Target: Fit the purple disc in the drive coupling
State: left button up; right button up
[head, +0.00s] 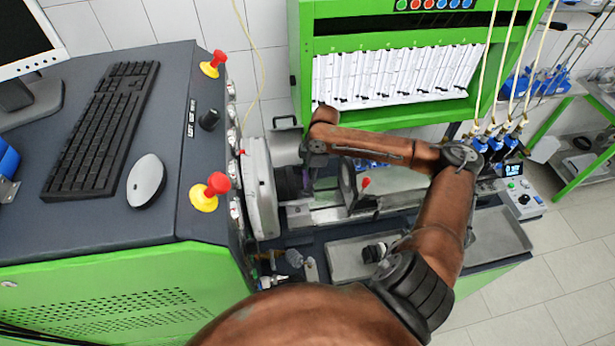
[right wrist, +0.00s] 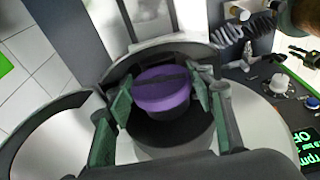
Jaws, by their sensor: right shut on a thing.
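In the right wrist view the purple disc (right wrist: 165,88) has a dark bar or slot across its face. It sits between the green-padded fingers of my right gripper (right wrist: 164,97), which is shut on it. A dark round part, apparently the drive coupling (right wrist: 172,131), lies right at the disc; I cannot tell whether the disc is seated in it or just in front. In the head view my right gripper (head: 309,182) is at the dark coupling (head: 287,183) beside the large grey round housing; the disc is mostly hidden there. My left gripper is not in view.
The grey housing (head: 259,187) stands left of the gripper, against the green-sided cabinet with a keyboard (head: 103,128) and mouse (head: 146,181). A bench rail runs right under my arm. A metal tray (head: 349,258) lies in front, with a small black part (head: 374,252).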

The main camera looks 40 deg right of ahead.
jog(key=shift+f, duration=0.15)
jog(key=o, duration=1.4)
jog(key=shift+o, duration=0.6)
jog(key=o, duration=0.3)
jog(key=shift+r+p, duration=3.8)
jog(key=shift+p, duration=0.9)
